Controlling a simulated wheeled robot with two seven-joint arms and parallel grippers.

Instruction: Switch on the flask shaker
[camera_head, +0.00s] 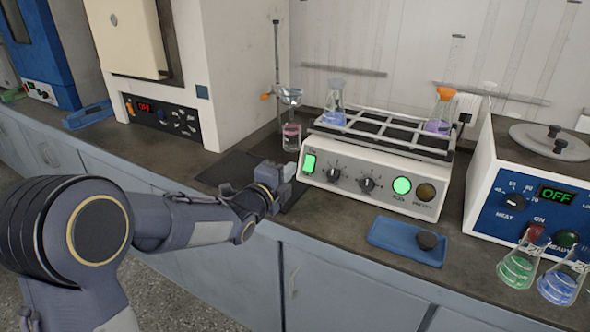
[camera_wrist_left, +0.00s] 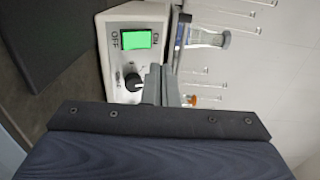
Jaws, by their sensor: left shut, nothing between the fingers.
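The flask shaker (camera_head: 383,172) is a white box on the counter with a rack on top that holds flasks. Its rocker switch (camera_head: 309,163) at the left of the front panel glows green, and a round green lamp (camera_head: 402,185) is lit at the right. In the left wrist view the green switch (camera_wrist_left: 137,39) sits between the marks OFF and ON. My left gripper (camera_head: 285,172) is shut and empty, just left of and in front of the switch. In the left wrist view its fingers (camera_wrist_left: 160,84) overlap the panel beside a black knob (camera_wrist_left: 133,82). My right gripper is not in view.
A blue tray (camera_head: 395,243) with a black lid lies in front of the shaker. A white and blue heater (camera_head: 540,190) showing OFF stands at the right, with flasks (camera_head: 522,258) before it. A stand with a beaker (camera_head: 291,137) is behind my gripper.

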